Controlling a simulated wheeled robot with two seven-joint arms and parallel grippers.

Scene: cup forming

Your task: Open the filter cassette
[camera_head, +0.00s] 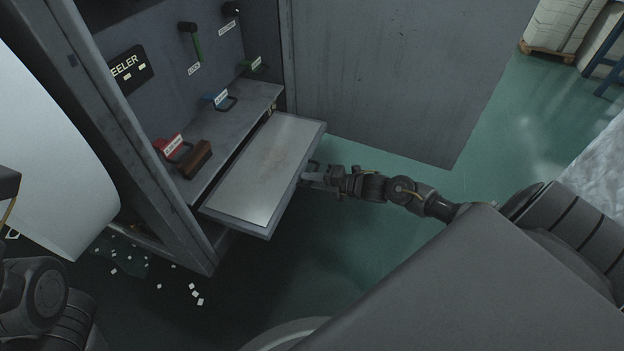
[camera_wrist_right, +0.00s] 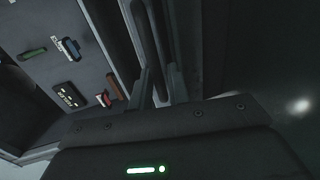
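The filter cassette appears as a flat grey metal drawer (camera_head: 268,165) standing well out of the cabinet front. Its top is smooth and its handle is on the outer right edge. My right gripper (camera_head: 311,177) is at that handle. In the right wrist view the dark handle bar (camera_wrist_right: 147,35) runs between the two fingers of my right gripper (camera_wrist_right: 161,85), which look closed on it. Part of the handle is hidden by the gripper in the head view. Part of my left arm shows at the left edge; its fingers are not visible.
The grey cabinet (camera_head: 112,120) has an inner shelf with a red-labelled handle (camera_head: 170,146), a brown block (camera_head: 195,160), a blue-labelled handle (camera_head: 222,99) and a green one. An open cabinet door (camera_head: 385,80) stands behind my right arm. Small white pieces (camera_head: 195,292) lie on the green floor.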

